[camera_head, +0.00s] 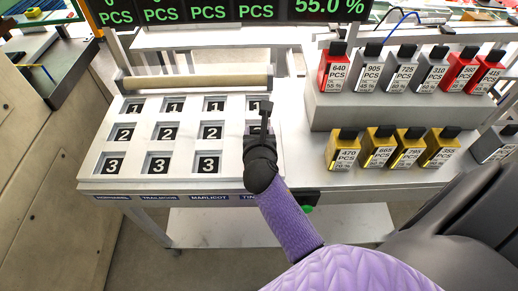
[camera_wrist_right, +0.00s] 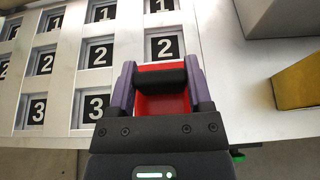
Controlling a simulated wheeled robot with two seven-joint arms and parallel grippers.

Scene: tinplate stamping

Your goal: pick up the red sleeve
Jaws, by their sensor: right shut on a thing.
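My right gripper (camera_wrist_right: 160,80) is shut on a red sleeve (camera_wrist_right: 160,104) with a black top, held between its two purple-grey fingers in the wrist view. In the head view the right gripper (camera_head: 262,125) is over the rightmost column of the white numbered board (camera_head: 187,180) and hides part of it. The held sleeve does not show clearly there. In the wrist view a recess marked 2 (camera_wrist_right: 165,46) lies just beyond the sleeve. I cannot tell whether the sleeve touches the board. My left gripper is not in view.
A beige roller (camera_head: 197,83) lies behind the board. Dark screens hang above.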

